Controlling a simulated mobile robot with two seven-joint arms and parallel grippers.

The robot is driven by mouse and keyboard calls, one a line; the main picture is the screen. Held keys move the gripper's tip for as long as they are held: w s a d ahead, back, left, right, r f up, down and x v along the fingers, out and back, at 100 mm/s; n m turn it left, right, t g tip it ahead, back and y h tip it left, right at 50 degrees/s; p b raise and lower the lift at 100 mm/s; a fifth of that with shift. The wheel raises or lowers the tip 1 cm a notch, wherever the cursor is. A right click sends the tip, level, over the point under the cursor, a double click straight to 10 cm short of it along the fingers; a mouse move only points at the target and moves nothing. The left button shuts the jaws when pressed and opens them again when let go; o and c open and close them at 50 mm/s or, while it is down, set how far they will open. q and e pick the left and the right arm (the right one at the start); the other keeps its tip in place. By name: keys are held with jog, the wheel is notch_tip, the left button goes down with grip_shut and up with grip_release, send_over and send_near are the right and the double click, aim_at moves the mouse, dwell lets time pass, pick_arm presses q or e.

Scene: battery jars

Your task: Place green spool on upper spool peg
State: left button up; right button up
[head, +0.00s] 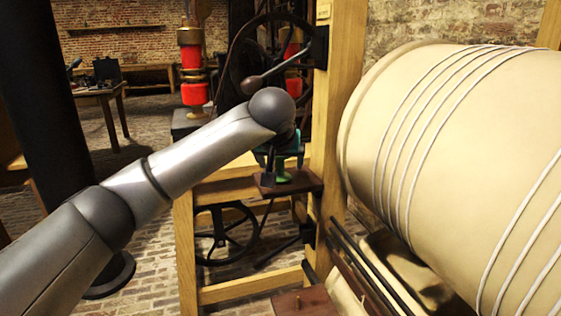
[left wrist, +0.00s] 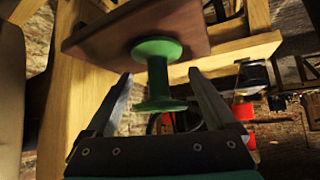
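The green spool (head: 283,172) appears to stand upright on a small brown board (head: 305,183) fixed to the wooden frame. In the left wrist view, the spool (left wrist: 157,78) has one flange at the brown board (left wrist: 105,38). No peg shows; any peg inside the spool is hidden. My left gripper (head: 282,158) is above the board at the spool. In the left wrist view, my left gripper (left wrist: 160,74) is open, with one finger on each side of the spool and visible gaps to both. My right gripper is not in view.
A large cream drum (head: 440,130) wound with cords fills the right side. A wooden post (head: 337,110) stands close to the right of the board. A lower brown block (head: 303,302) is at the bottom. A red and brass column (head: 193,70) stands behind.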

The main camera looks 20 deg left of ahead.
pick_arm(q)
jog(key=shift+r, duration=0.25)
jog(key=p+v, duration=0.2)
jog(key=v, duration=1)
jog(key=shift+p, duration=0.35)
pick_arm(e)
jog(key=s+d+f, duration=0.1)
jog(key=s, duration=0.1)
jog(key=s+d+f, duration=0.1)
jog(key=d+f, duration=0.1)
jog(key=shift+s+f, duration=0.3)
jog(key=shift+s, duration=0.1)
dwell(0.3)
